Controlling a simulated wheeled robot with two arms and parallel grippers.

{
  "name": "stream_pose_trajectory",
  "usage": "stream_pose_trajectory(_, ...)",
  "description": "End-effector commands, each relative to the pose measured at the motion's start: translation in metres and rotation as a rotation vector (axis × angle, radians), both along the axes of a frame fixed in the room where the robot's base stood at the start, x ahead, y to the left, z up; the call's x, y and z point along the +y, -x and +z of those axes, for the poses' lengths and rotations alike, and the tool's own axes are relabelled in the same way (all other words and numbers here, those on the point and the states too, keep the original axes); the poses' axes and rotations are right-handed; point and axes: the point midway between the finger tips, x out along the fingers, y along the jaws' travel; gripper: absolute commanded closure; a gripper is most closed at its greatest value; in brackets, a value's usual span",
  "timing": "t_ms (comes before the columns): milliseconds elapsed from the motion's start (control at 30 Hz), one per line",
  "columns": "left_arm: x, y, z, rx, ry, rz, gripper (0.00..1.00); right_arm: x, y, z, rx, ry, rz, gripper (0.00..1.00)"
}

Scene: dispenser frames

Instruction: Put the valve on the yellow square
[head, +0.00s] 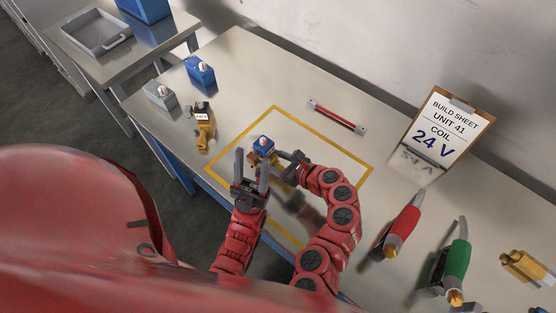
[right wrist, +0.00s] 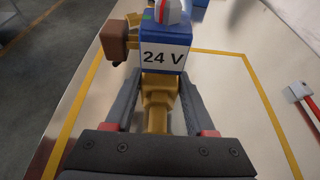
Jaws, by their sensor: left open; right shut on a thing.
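The valve (head: 263,146) has a brass body and a blue coil block with a red-and-white top. Its coil label reads "24 V" in the right wrist view (right wrist: 163,58). My right gripper (head: 285,166) is shut on the valve's brass body, which shows between its fingers. The valve is over the yellow square (head: 320,130), a yellow outline on the bench. I cannot tell whether it touches the bench. My left gripper (head: 252,173) is open and empty, close to the left of the valve. The two grippers hide part of the valve's lower body.
Another brass valve (head: 206,137) with a dark top, a grey coil (head: 158,94) and a blue coil (head: 201,73) stand left of the square. A red bar (head: 337,117) lies at its far edge. A build sheet (head: 435,130) reads "COIL 24 V". Red (head: 402,224) and green tools (head: 457,257) are right.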

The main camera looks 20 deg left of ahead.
Motion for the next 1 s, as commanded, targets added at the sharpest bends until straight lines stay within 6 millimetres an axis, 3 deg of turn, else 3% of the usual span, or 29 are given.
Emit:
stream_pose_trajectory(100,0.0,0.0,-0.008,0.0,0.0,0.0,0.5,-0.003,-0.007,-0.002,-0.004,-0.002,-0.002,1.0)
stream_pose_trajectory(333,0.0,0.0,-0.046,0.001,0.0,0.0,0.5,-0.001,-0.013,-0.036,-0.006,-0.002,-0.006,1.0)
stream_pose_trajectory(667,0.0,0.0,-0.044,0.0,0.0,0.0,0.5,-0.001,-0.014,-0.034,-0.003,-0.003,-0.007,1.0)
stream_pose_trajectory(700,0.0,0.0,-0.044,0.0,0.0,0.0,0.5,-0.002,-0.014,-0.035,-0.002,-0.001,-0.007,0.42)
stream_pose_trajectory(867,0.0,0.0,-0.044,0.0,0.0,0.0,0.5,-0.002,-0.014,-0.035,-0.002,0.0,-0.007,0.15)
stream_pose_trajectory(1000,0.0,0.0,-0.044,0.0,0.0,0.0,0.5,-0.002,-0.013,-0.036,-0.002,0.0,-0.007,0.15)
